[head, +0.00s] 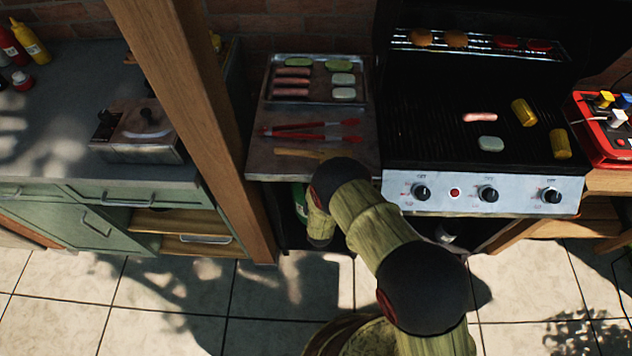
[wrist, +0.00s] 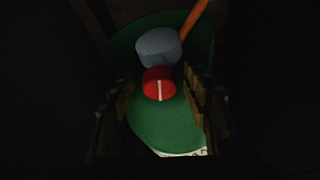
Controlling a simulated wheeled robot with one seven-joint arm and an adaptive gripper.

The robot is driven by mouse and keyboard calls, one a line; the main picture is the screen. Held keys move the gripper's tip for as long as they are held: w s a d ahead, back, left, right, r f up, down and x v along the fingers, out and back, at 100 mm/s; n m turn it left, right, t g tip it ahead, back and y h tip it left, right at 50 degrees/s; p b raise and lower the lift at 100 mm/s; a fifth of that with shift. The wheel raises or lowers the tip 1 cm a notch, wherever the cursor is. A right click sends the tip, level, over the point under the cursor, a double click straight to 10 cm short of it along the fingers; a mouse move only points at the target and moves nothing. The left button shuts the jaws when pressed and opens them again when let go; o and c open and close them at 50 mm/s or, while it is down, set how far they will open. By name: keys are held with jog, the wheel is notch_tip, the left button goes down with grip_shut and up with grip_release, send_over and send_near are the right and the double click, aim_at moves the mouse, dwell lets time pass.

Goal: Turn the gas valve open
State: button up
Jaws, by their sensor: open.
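In the wrist view the gas valve (wrist: 158,84) is a red round knob with a white line running up its face. It sits on a green gas bottle (wrist: 168,124), in front of a grey round part (wrist: 158,46). My gripper (wrist: 166,106) is open, one finger on each side of the knob, and both fingers look apart from it. In the head view my arm reaches into the dark space under the side shelf, so the gripper is hidden there. A bit of the green bottle (head: 300,203) shows left of my arm.
An orange hose (wrist: 194,18) runs up from the grey part. The side shelf (head: 262,158) above my arm holds a tray (head: 268,98), red tongs (head: 310,130) and a brush. The grill (head: 395,150) stands to the right, a wooden post (head: 190,100) to the left.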

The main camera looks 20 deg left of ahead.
jog(key=v, duration=1.2)
dwell(0.5)
